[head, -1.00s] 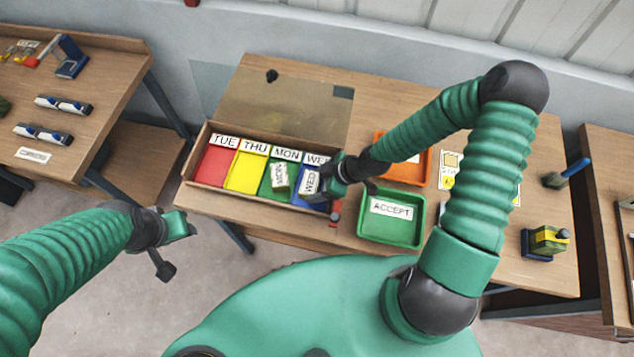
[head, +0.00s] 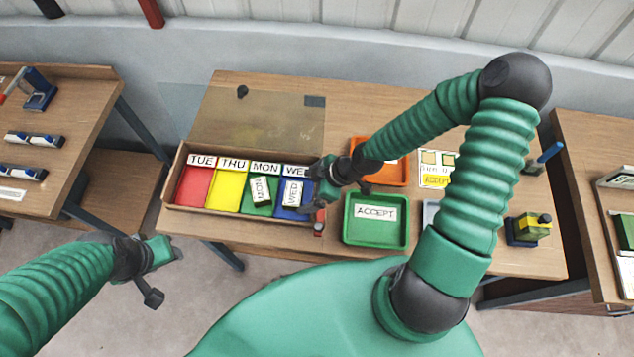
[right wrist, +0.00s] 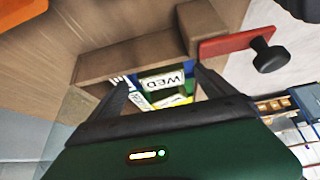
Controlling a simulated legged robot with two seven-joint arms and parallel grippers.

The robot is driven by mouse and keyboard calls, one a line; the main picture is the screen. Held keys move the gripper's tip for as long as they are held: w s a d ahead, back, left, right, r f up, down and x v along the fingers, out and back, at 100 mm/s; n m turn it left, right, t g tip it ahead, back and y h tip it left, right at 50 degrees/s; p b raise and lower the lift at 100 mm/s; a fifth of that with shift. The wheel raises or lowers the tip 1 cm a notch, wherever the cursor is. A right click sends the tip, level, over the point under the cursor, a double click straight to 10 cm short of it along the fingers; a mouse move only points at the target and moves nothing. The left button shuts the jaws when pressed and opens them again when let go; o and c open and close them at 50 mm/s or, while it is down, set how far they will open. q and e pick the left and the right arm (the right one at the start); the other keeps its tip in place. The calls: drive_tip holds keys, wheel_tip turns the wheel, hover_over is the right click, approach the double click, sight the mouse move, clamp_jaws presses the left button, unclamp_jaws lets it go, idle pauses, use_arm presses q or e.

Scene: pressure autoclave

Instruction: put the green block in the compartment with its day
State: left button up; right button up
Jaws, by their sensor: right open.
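The green block (head: 260,190), with a white MON label, lies in the green compartment (head: 264,209) of a wooden box (head: 181,158). A MON label (head: 266,168) marks that compartment. A blue block labelled WED (head: 293,193) lies in the blue compartment beside it; its WED face also shows in the right wrist view (right wrist: 166,81). My right gripper (head: 313,187) is open at the box's right end, beside the blue compartment. In the right wrist view its fingers (right wrist: 166,92) are spread, with the WED block seen between them. My left gripper (head: 170,253) hangs off the table at the left; its jaws are unclear.
The red TUE (head: 193,187) and yellow THU (head: 228,190) compartments look empty. A clear lid (head: 260,117) stands open behind the box. A green ACCEPT tray (head: 375,235) and an orange tray (head: 393,174) lie to the right. A red-handled part (right wrist: 240,44) sticks out near my right gripper.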

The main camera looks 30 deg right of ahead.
drive_tip(key=p+v, duration=0.1)
drive_tip(key=v, duration=0.7)
idle(1.0)
